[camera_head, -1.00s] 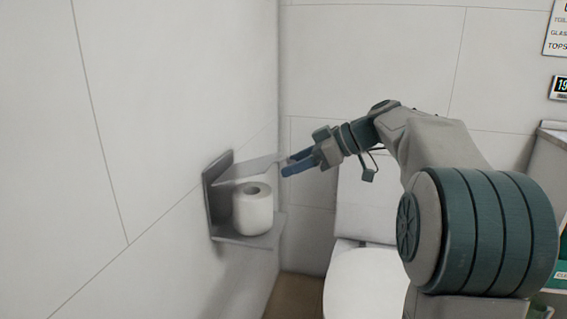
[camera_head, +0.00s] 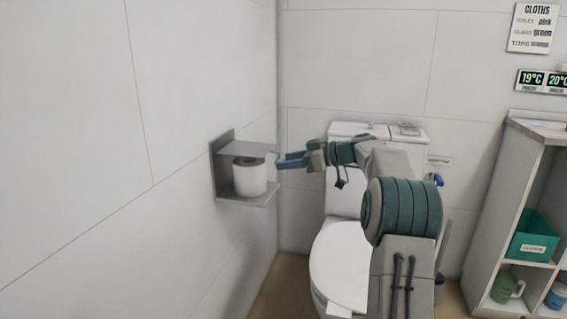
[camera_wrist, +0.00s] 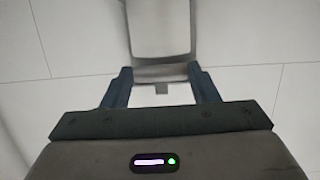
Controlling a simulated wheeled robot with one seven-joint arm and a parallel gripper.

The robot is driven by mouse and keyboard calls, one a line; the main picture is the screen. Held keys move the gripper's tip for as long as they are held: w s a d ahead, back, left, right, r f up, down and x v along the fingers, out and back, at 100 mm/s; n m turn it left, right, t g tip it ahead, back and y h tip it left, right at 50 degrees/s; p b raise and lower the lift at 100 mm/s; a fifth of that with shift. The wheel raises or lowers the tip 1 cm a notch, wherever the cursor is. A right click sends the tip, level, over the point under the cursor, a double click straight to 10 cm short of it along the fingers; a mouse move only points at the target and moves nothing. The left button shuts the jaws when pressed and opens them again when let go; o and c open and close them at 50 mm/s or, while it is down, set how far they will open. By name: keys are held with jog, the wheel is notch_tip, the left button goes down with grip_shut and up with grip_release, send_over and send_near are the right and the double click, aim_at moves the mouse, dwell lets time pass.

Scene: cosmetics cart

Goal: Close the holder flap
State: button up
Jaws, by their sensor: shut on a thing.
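The grey holder is fixed to the left wall, with a back plate (camera_head: 220,172) and a bottom shelf (camera_head: 258,200). A white paper roll (camera_head: 249,181) stands upright on the shelf. The holder flap (camera_head: 246,149) reaches out from the back plate above the roll, close to level. My gripper (camera_head: 279,161) is at the flap's outer edge, coming from the right. In the wrist view the gripper's blue fingers (camera_wrist: 162,78) lie either side of the flap's near edge (camera_wrist: 161,72), shut on it. The exact contact is too small to see in the head view.
A white toilet (camera_head: 338,262) stands behind and below my arm. A shelf unit (camera_head: 502,190) with a green box (camera_head: 533,236) and mugs is at the right. The wall tiles left of the holder are bare.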

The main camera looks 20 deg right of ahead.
jog(key=shift+f, duration=0.7)
jog(key=o, duration=1.2)
jog(key=shift+w+a, duration=0.1)
jog(key=shift+a, duration=0.05)
jog(key=shift+o, duration=1)
jog(key=shift+w+a+f, duration=0.1)
jog(key=shift+w+a, duration=0.05)
jog(key=shift+a, duration=0.05)
jog(key=p+v, duration=0.3)
jog(key=v, duration=1.1)
jog(key=shift+r+p, duration=0.35)
jog(key=shift+w, duration=0.1)
